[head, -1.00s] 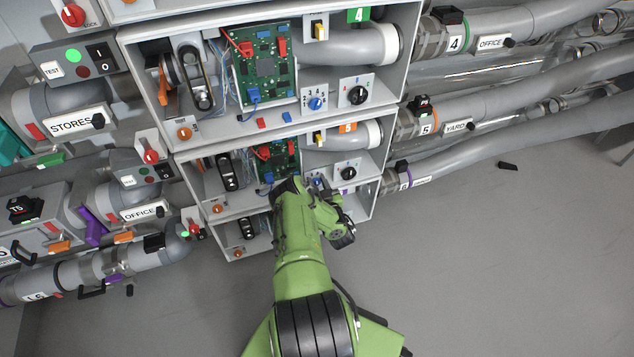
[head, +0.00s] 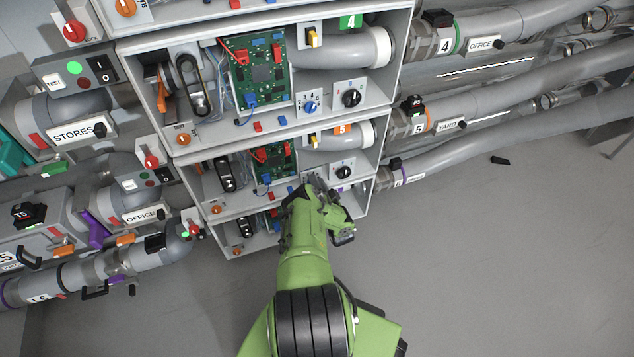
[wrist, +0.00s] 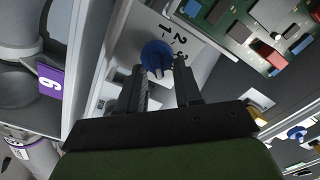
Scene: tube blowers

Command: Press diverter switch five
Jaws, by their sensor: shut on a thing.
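The row with the orange 5 tag (head: 341,128) has a small switch with a yellow lever (head: 312,138) on a pale plate left of the tag. A black knob (head: 345,173) sits below it. My gripper (head: 312,184) is at the lower edge of this row and covers what lies there. In the wrist view, a blue knob (wrist: 157,55) on a numbered plate is between the two fingertips of my gripper (wrist: 163,80), which is shut on it. A yellow part (wrist: 258,105) shows at the right, partly behind my gripper.
The row above has a green 4 tag (head: 351,21), a blue knob (head: 309,107) and a black knob (head: 351,97). A circuit board (head: 273,160) is left of my gripper. A purple 6 tag (wrist: 48,82) is beyond a divider. Open floor lies at right.

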